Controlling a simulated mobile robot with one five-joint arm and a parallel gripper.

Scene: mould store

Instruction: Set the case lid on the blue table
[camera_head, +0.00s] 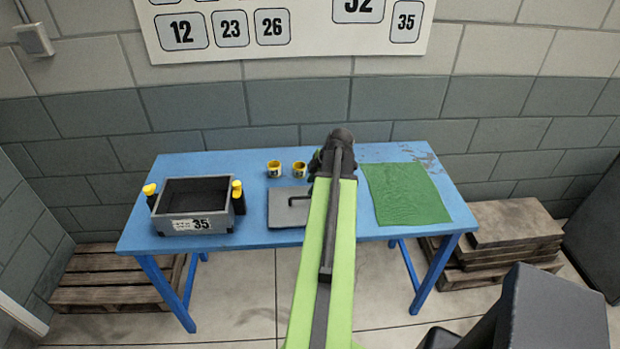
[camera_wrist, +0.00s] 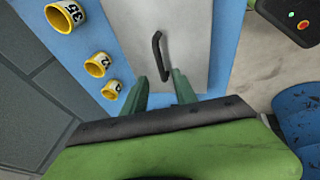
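The case lid (camera_head: 286,212) is a flat grey plate with a black bar handle, lying on the blue table (camera_head: 250,238) left of my arm. In the wrist view the lid (camera_wrist: 197,30) fills the upper middle, with its handle (camera_wrist: 158,52) standing on it. My gripper (camera_wrist: 160,84) is open; its two green-grey fingers are apart, with the handle's near end just ahead of or between the tips. I cannot tell whether they touch it. In the head view my arm hides part of the lid's right side and most of the gripper. The open dark grey case (camera_head: 190,226), marked 35, stands on the table's left.
Bottles with yellow caps stand at the case's left (camera_head: 150,196) and right (camera_head: 238,198). Yellow cups (camera_head: 274,169) stand behind the lid; three show in the wrist view (camera_wrist: 97,66). A green mat (camera_head: 404,193) lies on the table's right. Pallets (camera_head: 510,225) stand beside the table.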

